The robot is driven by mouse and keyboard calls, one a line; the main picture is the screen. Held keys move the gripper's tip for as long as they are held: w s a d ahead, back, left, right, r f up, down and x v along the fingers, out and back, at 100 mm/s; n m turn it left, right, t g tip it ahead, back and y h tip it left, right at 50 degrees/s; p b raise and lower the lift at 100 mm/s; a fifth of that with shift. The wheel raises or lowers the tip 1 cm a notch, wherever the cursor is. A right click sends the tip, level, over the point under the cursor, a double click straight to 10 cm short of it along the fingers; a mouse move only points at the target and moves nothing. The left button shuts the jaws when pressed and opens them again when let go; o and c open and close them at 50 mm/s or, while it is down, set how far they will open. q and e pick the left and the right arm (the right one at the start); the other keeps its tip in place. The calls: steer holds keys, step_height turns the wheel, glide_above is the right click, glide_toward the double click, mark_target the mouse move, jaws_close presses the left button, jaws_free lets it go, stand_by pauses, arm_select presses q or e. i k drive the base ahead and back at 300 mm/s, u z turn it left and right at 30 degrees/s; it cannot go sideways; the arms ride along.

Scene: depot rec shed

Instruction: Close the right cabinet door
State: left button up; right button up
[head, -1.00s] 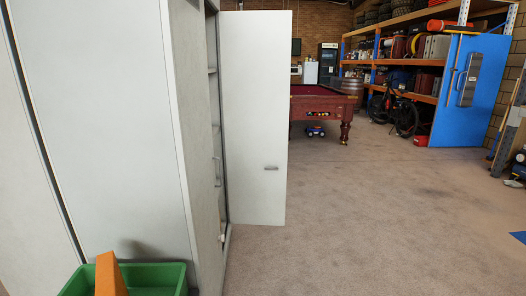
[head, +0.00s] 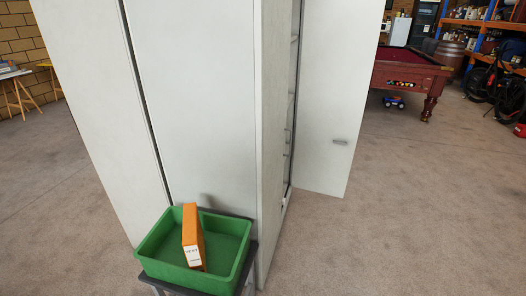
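The white cabinet (head: 195,95) stands tall in the left and middle of the head view, with its side toward me. Its right door (head: 335,90) stands wide open, swung out to the right of the dark cabinet opening, with a small grey handle (head: 340,142) low on its face. Another handle shows near the opening's edge. Shelf edges show in the narrow gap; most of the inside is hidden. Neither of my grippers is in the head view.
A green bin (head: 158,262) with an orange box (head: 192,236) in it sits on a small dark-topped stand beside the cabinet. A red pool table (head: 405,77) stands behind the door. A trestle table (head: 15,73) is far left. Carpet at right (head: 420,220) is clear.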

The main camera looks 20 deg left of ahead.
mark_target(340, 38)
steer(key=z, duration=0.6)
steer(key=k, duration=0.8)
steer(key=z, duration=0.95)
steer(key=k, duration=0.5)
steer(key=z, duration=0.3)
steer(key=i, duration=2.3)
steer(key=u, duration=0.5)
steer(key=i, duration=3.1)
steer(key=u, duration=0.6)
steer(key=i, duration=2.5)
steer(key=u, duration=1.35)
steer(key=i, duration=1.4)
steer(key=u, duration=2.2)
steer(key=i, duration=1.5)
steer(key=u, duration=0.55)
